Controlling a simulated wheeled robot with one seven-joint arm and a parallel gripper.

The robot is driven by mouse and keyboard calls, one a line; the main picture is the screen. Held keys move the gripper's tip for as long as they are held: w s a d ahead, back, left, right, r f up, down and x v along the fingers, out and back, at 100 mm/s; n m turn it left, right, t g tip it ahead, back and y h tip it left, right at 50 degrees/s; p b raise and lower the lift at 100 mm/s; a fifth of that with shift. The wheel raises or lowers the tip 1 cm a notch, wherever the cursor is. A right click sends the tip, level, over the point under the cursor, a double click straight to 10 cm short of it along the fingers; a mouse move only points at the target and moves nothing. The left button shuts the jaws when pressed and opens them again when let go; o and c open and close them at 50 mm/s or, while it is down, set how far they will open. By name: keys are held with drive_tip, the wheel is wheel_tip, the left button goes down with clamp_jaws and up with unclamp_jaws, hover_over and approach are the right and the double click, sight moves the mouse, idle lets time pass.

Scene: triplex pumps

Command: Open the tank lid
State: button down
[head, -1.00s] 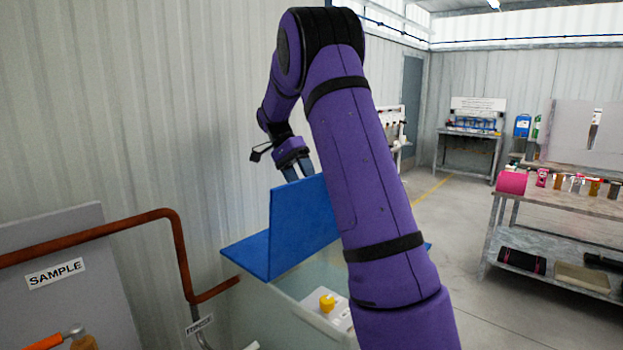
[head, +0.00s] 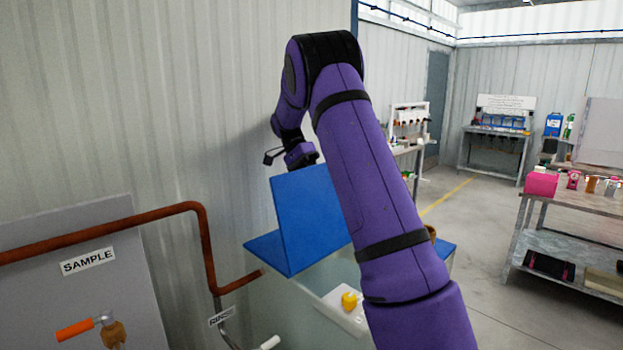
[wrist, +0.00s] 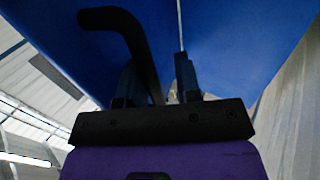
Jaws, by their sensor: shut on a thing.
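The blue tank lid (head: 312,215) stands raised at a steep angle above the pale, see-through tank (head: 285,305) in the head view. A flat blue top panel (head: 268,252) lies beside its lower edge. My gripper (head: 302,160) is at the lid's upper edge on the far side, with its fingertips hidden behind the lid.
A corrugated wall (head: 180,110) stands close on the left. A copper pipe (head: 205,240) and a grey panel with a SAMPLE label (head: 88,261) are at front left. A yellow part on a white block (head: 350,301) shows beside the tank. The floor at right is clear before a workbench (head: 570,255).

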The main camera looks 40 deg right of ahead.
drive_tip(key=c, duration=1.2)
unclamp_jaws()
drive_tip(key=shift+w+a+f, duration=0.1)
drive_tip(key=shift+w, duration=0.25)
drive_tip(key=shift+o, duration=0.4)
drive_tip(key=shift+w+f, duration=0.2)
drive_tip(key=shift+w, duration=0.1)
drive_tip(key=shift+s+r, duration=0.1)
drive_tip(key=shift+s, duration=0.05)
drive_tip(key=shift+r, duration=0.15)
drive_tip(key=s+a+r, duration=0.2)
drive_tip(key=s+a, duration=0.1)
drive_tip(key=s, duration=0.4)
drive_tip(key=s+a+r, duration=0.2)
drive_tip(key=s+a, duration=0.1)
drive_tip(key=s, duration=0.5)
drive_tip(key=shift+r, duration=0.4)
